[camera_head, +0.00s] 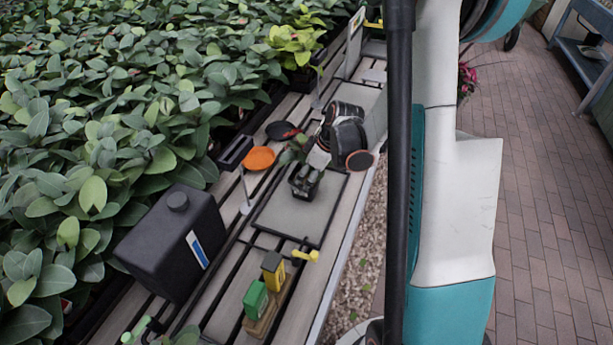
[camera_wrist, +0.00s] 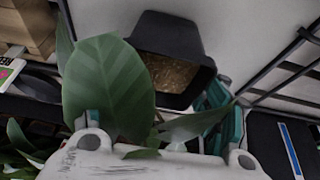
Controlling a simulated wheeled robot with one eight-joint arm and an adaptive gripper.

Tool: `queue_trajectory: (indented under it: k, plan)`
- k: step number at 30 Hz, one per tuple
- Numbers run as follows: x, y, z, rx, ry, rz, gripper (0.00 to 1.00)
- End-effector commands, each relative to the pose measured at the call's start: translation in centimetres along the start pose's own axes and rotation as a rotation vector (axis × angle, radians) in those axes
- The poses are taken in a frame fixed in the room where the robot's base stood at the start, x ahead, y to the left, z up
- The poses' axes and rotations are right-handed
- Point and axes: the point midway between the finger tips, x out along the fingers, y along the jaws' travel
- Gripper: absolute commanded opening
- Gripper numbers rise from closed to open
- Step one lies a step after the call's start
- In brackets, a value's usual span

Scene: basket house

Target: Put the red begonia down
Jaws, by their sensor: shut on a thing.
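My gripper (camera_wrist: 165,125) shows in the wrist view with its teal fingers partly behind large green leaves. It is shut on a potted plant, taken to be the red begonia (camera_wrist: 108,85). No red flowers show on it there. A dark pot (camera_wrist: 172,35) with brown soil inside shows just beyond the leaves, near the right finger; how far the fingers reach round it is hidden.
A slatted bench carries a black canister (camera_head: 170,243), an orange saucer (camera_head: 259,158), a dark saucer (camera_head: 282,130) and a grey, black-edged tray (camera_head: 270,213) with a small dark object on it. Yellow and green blocks (camera_head: 256,299) stand near the front. Dense plants fill the left. Brick floor lies right.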

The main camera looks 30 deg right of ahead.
Motion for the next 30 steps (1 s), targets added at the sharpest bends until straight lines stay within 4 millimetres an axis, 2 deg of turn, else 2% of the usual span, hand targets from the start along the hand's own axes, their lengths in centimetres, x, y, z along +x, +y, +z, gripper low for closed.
queue_trajectory:
  k: [4, 5, 6, 7, 21, 26, 30]
  plan:
    - [0.4, 0.0, 0.1, 0.000, 0.000, 0.000, 0.37]
    - [0.3, 0.0, 0.1, 0.000, 0.000, 0.000, 0.75]
    - [0.2, 0.0, 0.1, 0.000, 0.000, 0.000, 0.85]
    - [0.2, 0.0, 0.1, 0.000, 0.000, 0.000, 0.89]
    - [-0.2, 0.0, -0.1, 0.000, 0.000, 0.000, 0.89]
    - [-2.6, 0.0, -0.1, 0.001, 0.000, 0.000, 0.89]
    - [-5.7, 0.0, -0.1, 0.002, 0.000, 0.001, 0.89]
